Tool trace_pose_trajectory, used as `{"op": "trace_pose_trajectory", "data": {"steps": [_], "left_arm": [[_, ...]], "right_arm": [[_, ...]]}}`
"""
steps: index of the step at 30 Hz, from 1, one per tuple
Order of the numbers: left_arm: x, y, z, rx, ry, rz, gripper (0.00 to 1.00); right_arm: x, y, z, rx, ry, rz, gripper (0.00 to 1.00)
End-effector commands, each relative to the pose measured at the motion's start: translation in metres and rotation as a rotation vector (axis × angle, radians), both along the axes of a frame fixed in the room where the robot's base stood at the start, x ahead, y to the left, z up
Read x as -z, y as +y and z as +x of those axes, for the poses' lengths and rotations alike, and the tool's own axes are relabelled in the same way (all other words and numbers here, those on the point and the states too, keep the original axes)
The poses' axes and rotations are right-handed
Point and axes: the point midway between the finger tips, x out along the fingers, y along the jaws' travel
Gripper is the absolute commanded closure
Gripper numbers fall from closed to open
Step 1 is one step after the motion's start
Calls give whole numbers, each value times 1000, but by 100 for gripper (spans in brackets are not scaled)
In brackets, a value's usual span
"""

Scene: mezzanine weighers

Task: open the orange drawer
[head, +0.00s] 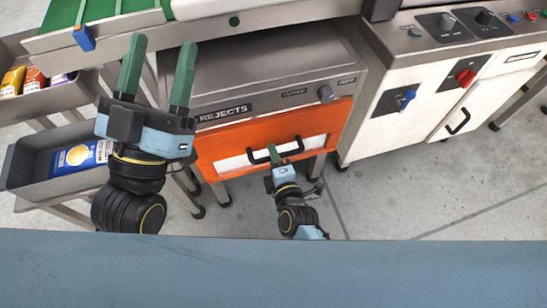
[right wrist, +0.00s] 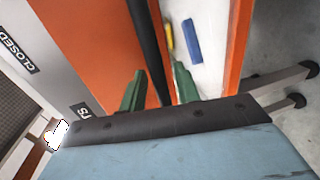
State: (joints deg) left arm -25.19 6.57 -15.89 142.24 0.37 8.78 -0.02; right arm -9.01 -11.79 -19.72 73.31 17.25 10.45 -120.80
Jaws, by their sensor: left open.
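The orange drawer (head: 215,142) is under the grey REJECTS unit. It looks closed. Its front has a white panel (head: 233,164) and a black bar handle (head: 256,159). My right gripper (head: 285,152) is at the handle. In the right wrist view its green fingers (right wrist: 158,80) stand on either side of the dark handle bar (right wrist: 146,40), with gaps showing, so it appears open around the bar. My left gripper (head: 160,65) is open and empty, raised to the left in front of the REJECTS unit.
A grey bin (head: 30,165) with a blue packet (head: 82,157) stands at left, below another bin (head: 60,98) of packets. A white cabinet (head: 415,120) with red and blue knobs is at right. Blue and yellow shapes show against the white panel. Floor before the cabinet is clear.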

Motion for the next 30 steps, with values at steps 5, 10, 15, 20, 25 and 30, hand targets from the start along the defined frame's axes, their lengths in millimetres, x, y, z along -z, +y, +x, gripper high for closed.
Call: {"op": "trace_pose_trajectory", "data": {"steps": [5,10,15,20,25,30], "left_arm": [[-2,0,-2,-1,-22,-7,45],[-2,0,-2,-1,-21,-7,45],[-2,0,-1,-1,-21,-7,45],[-2,0,-1,-1,-21,-6,45],[-2,0,-1,-1,-21,-6,45],[-2,0,0,0,-10,-3,45]], "right_arm": [[0,1,3,0,0,-1,68],[0,1,3,0,0,-1,68],[0,1,3,0,0,-1,89],[0,1,3,0,0,0,100],[0,1,2,0,0,-1,100],[0,0,0,-2,1,-1,100]]}}
